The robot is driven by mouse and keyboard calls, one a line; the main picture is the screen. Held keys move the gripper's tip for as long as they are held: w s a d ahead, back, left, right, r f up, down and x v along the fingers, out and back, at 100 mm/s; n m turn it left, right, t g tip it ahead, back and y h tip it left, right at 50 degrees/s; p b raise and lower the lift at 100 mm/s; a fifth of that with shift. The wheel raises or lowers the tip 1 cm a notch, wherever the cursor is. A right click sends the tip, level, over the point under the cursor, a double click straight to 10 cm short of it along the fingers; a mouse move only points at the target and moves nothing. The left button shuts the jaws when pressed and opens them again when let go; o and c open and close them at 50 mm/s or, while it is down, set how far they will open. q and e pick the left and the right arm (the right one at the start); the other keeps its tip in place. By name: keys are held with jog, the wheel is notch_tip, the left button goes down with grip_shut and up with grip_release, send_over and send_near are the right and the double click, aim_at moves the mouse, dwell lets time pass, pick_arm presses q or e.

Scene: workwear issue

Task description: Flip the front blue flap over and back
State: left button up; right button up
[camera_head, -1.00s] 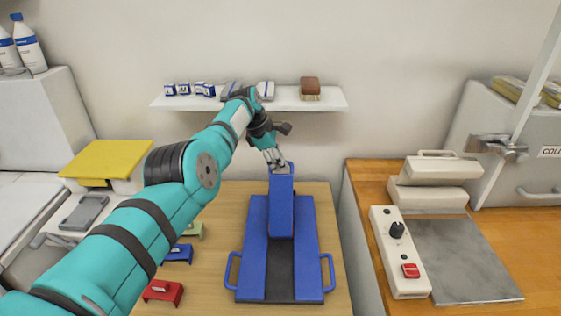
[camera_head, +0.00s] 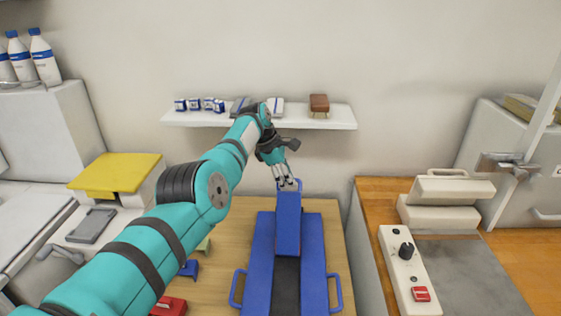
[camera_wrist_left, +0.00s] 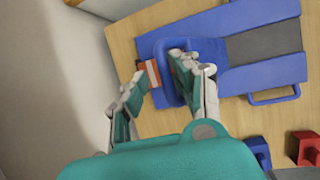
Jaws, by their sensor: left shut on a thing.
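A blue board with a dark central strip (camera_head: 287,285) and a looped handle on each side lies on the wooden table. The blue flap (camera_head: 288,225) stands out over the board's middle, its far end raised to my left gripper (camera_head: 287,184). That gripper is shut on the flap's looped handle at the far end. In the left wrist view the fingers (camera_wrist_left: 168,88) straddle the blue handle, partly hiding it. My right gripper is not in view.
Small red (camera_head: 169,306) and blue (camera_head: 189,268) blocks lie left of the board. A wall shelf (camera_head: 335,116) with boxes and a brush is behind the gripper. A control box (camera_head: 409,272) and metal plate stand on the right counter.

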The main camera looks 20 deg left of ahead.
pick_arm(q)
jog(key=v, duration=1.2)
jog(key=shift+f, duration=0.1)
dwell(0.5)
